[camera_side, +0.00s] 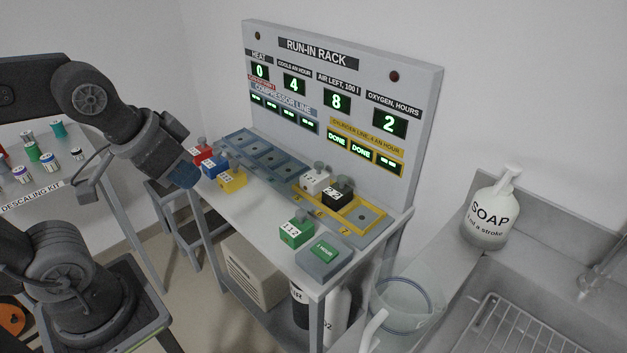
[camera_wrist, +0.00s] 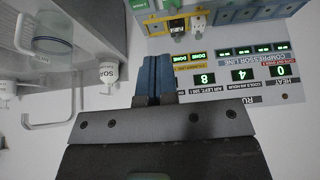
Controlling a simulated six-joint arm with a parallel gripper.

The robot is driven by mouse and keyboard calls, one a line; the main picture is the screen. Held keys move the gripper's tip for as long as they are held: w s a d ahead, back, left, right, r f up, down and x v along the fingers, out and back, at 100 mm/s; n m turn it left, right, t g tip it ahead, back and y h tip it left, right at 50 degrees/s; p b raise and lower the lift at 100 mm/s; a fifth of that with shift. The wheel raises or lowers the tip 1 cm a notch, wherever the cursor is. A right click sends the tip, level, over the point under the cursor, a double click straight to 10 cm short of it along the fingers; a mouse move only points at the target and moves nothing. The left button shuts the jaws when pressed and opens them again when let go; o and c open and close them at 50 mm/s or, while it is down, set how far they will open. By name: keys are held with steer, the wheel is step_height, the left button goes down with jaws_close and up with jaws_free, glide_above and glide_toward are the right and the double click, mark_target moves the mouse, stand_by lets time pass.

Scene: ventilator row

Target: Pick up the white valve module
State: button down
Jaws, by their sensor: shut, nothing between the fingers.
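The white valve module (camera_side: 314,181) stands upright in a slot of the yellow tray (camera_side: 372,222) on the rack bench, left of a black module (camera_side: 337,197). In the wrist view, which is upside down, the white module (camera_wrist: 198,21) shows near the top edge, right of the black module (camera_wrist: 176,27). My gripper (camera_side: 188,174) is at the left of the bench in the side view, well apart from the white module. Its blue fingers (camera_wrist: 155,62) are together and empty in the wrist view. In the side view the fingertips are hard to make out.
Red (camera_side: 202,152), blue (camera_side: 212,165) and yellow (camera_side: 232,180) modules stand close to my gripper. A green module (camera_side: 295,233) stands at the bench front. The blue-grey tray (camera_side: 262,152) has empty slots. The display panel (camera_side: 330,90) rises behind. A sink and soap bottle (camera_side: 490,215) are right.

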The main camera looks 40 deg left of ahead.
mark_target(315, 175)
stand_by(0.4)
